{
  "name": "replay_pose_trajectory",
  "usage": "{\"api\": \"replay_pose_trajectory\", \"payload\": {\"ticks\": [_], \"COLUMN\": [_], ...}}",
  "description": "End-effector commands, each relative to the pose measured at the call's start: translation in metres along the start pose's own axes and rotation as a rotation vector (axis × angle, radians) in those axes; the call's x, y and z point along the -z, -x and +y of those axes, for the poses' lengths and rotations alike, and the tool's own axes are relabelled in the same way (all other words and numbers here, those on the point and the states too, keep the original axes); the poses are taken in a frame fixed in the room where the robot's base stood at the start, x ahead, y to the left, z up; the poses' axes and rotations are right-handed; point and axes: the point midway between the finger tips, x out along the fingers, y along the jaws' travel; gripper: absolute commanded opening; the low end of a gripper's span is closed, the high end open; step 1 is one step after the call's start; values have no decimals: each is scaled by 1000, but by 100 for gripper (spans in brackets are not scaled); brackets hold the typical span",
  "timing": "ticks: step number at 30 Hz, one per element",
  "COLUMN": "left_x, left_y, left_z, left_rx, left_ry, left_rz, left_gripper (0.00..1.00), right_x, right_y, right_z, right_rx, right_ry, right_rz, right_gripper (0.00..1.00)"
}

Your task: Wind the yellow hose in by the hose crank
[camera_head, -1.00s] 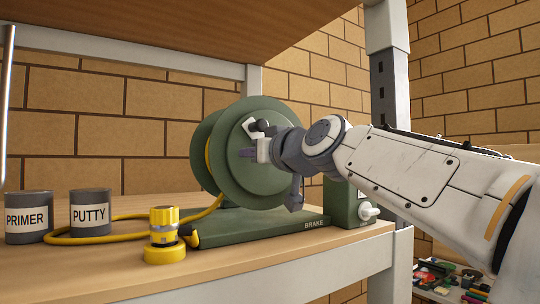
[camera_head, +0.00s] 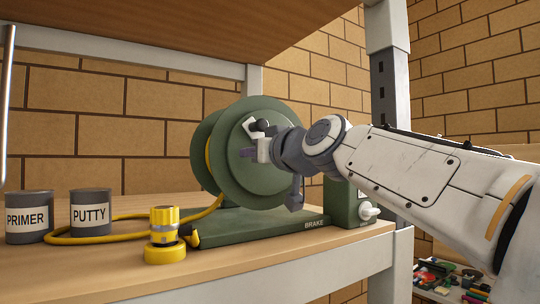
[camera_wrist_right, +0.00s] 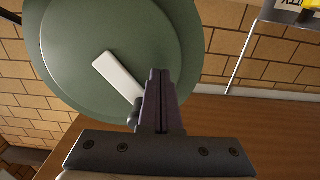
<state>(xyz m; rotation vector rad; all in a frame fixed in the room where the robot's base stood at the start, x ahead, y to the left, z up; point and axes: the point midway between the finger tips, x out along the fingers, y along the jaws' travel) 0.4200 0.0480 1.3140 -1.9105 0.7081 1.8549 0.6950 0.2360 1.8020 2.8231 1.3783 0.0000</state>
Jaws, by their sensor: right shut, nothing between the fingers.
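The green hose reel (camera_head: 240,180) stands on the wooden shelf. Its hose crank, a white arm (camera_wrist_right: 116,75) with a dark knob (camera_head: 262,127), is on the reel's face. The yellow hose (camera_head: 205,213) runs from the drum along the shelf, behind a yellow hose end fitting (camera_head: 164,232). My right gripper (camera_head: 247,152) is at the reel's face, below the knob in the head view. In the right wrist view its fingers (camera_wrist_right: 158,95) are shut and empty, close beside the crank arm and knob. I cannot tell whether they touch. My left gripper is not in view.
A primer can (camera_head: 29,198) and a putty can (camera_head: 91,197) stand at the left, near the hose. A green box with a pale knob (camera_head: 369,212) is beside the brake label (camera_head: 314,224). The upper shelf (camera_head: 180,30) overhangs, and a post (camera_head: 388,90) stands behind my arm.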

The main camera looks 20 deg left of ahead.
Motion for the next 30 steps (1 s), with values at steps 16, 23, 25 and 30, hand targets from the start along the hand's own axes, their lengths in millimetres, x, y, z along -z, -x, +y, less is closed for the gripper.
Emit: {"api": "replay_pose_trajectory", "payload": {"ticks": [16, 23, 25, 30], "left_x": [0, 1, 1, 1], "left_y": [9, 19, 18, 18], "left_z": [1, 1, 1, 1], "left_rx": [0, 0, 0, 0], "left_ry": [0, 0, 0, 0], "left_rz": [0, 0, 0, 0], "left_gripper": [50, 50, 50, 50], "right_x": [11, 22, 22, 23], "right_y": [0, 0, 0, 0], "right_z": [1, 3, 3, 4], "right_rx": [0, 0, 0, 0], "right_ry": [1, 1, 0, 0], "right_rz": [1, -1, -1, 0], "right_gripper": [0, 0, 0, 0]}}
